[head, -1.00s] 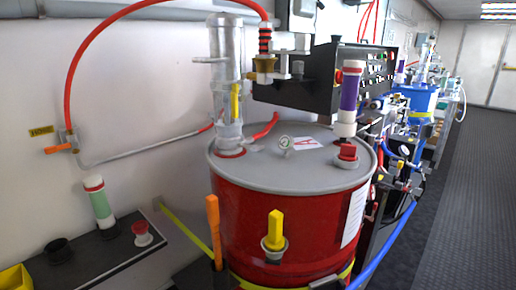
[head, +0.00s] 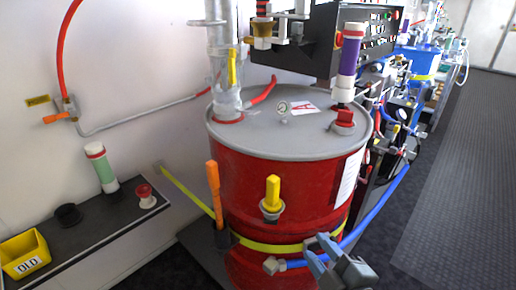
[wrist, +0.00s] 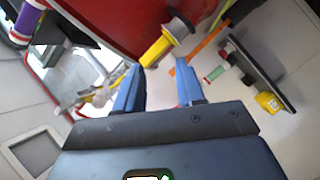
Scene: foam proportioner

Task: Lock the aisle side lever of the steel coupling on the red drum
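The red drum (head: 300,185) with a grey lid (head: 285,128) stands mid-picture in the head view. A steel coupling (head: 226,103) stands at the lid's back left, under a clear and silver column. A red lever (head: 263,92) sticks out from it, up and right, on the aisle side. A yellow upright handle (head: 232,66) is above it. My gripper (head: 318,248) is low in front of the drum, well below the lid, open and empty. In the wrist view my gripper (wrist: 160,88) has parted fingers, with the drum (wrist: 125,22) beyond; the coupling is not identifiable there.
A yellow-handled valve (head: 272,195) protrudes from the drum's front; its handle (wrist: 157,50) shows beyond my fingers. An orange handle (head: 213,185) stands at the drum's left. The dark aisle floor (head: 460,170) at right is clear.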

